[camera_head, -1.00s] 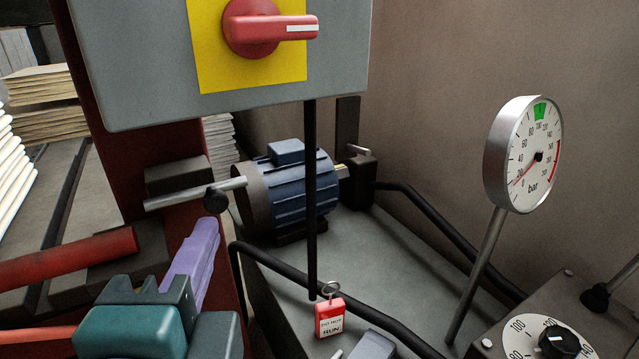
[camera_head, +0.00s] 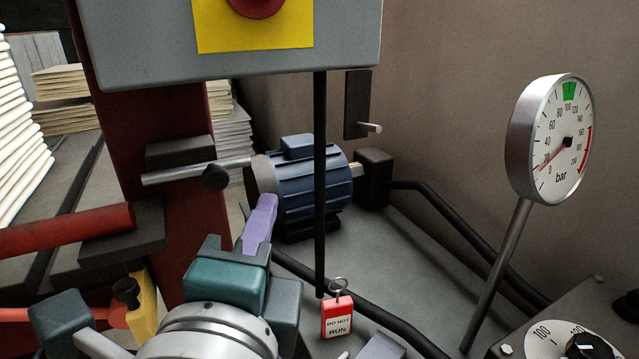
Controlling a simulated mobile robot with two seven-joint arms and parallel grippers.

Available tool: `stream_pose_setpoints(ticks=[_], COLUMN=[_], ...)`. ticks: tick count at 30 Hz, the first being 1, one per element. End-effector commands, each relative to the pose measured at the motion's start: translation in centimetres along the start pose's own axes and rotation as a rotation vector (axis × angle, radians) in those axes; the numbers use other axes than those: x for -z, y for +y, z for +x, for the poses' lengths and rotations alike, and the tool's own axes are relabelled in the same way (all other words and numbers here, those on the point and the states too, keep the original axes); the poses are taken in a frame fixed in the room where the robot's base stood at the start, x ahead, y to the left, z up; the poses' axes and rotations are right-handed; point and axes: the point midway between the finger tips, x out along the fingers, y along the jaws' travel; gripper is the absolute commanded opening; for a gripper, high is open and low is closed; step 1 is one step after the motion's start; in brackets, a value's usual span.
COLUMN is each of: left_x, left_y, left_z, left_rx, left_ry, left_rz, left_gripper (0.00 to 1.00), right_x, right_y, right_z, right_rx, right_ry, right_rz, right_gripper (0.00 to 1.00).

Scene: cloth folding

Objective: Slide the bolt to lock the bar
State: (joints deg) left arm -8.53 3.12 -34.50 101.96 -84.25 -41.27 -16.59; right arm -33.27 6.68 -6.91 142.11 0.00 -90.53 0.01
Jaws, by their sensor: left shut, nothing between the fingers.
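A grey metal bolt (camera_head: 165,177) with a round black knob (camera_head: 215,178) lies level across the dark red post, below a dark block (camera_head: 180,152). A red bar (camera_head: 62,232) comes in from the left, and its end sits at a dark bracket (camera_head: 135,240) lower on the post. My left gripper (camera_head: 264,204) has a teal body and purple fingers. The fingers are shut and empty, pointing up, to the right of and a little below the knob, apart from it in the picture. My right gripper is out of view.
A blue motor (camera_head: 305,190) stands behind my left fingers. A grey box with a yellow plate (camera_head: 252,32) hangs above, and a black rod (camera_head: 320,180) runs down from it. A red tag (camera_head: 337,318), a pressure gauge (camera_head: 553,140) and a yellow piece (camera_head: 143,305) also show.

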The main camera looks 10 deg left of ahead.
Motion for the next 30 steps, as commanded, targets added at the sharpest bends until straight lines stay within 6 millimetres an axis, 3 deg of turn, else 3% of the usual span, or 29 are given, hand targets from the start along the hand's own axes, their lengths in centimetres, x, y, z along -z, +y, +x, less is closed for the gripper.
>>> stream_pose_setpoints(ticks=[8,16,30], left_x=[0.0,-3.3,-3.9], left_y=[-0.1,-0.1,0.1], left_z=[6.1,5.0,4.7], left_rx=[0.002,-0.002,-0.001], left_ry=[-0.002,-0.001,0.0], left_rz=[-0.002,0.0,-0.002], left_gripper=[0.0,0.0,0.0], right_x=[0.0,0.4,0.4], right_y=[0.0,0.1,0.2], right_z=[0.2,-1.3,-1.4], right_rx=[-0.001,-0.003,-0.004], right_ry=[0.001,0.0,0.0], right_rz=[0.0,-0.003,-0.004], right_gripper=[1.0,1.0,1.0])
